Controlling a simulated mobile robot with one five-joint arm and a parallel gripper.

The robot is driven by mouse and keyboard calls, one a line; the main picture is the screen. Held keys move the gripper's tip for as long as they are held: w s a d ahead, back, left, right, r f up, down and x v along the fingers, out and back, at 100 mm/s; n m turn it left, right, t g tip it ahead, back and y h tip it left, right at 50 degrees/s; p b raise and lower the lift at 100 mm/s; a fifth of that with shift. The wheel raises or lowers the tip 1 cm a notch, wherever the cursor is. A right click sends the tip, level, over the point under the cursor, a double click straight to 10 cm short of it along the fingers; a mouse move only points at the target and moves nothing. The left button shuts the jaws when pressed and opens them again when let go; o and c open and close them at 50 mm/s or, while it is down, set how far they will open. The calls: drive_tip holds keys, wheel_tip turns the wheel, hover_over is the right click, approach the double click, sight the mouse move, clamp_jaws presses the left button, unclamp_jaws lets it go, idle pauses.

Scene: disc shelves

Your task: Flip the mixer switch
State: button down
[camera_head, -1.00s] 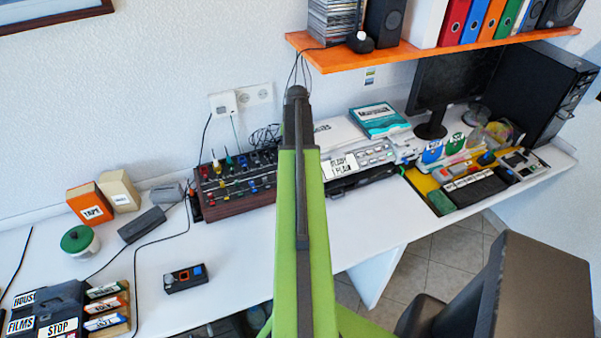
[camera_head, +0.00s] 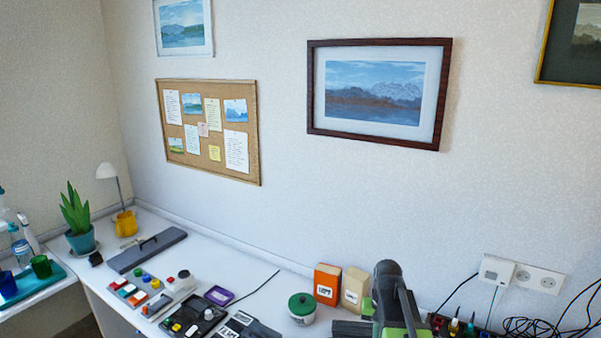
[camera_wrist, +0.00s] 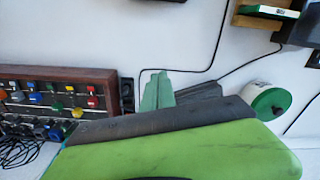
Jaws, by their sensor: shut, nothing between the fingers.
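The mixer (camera_wrist: 115,92) is a brown-sided box with rows of coloured knobs at the left of the wrist view. In the head view only its upper edge (camera_head: 484,331) shows at the bottom, right of my arm. I cannot tell its switch from the other controls. My gripper (camera_wrist: 157,90) shows in the wrist view as pale green fingers, shut and empty, to the right of the mixer and apart from it in the picture. In the head view my arm hides most of the gripper and part of the desk.
A white pot with a green lid (camera_head: 301,308), an orange box (camera_head: 327,284) and a cream box (camera_head: 354,289) stand left of my arm. Button panels (camera_head: 140,292) lie further left. Wall sockets (camera_head: 538,279) and loose cables are at the right.

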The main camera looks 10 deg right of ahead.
drive_tip(key=s+a+n, duration=0.2)
drive_tip(key=s+a, duration=0.1)
drive_tip(key=a, duration=0.3)
drive_tip(key=s+a+n, duration=0.1)
drive_tip(key=s+a, duration=0.2)
drive_tip(key=a, duration=0.4)
drive_tip(key=shift+s+n, duration=0.35)
drive_tip(key=shift+n, duration=0.05)
drive_tip(key=shift+d, duration=0.1)
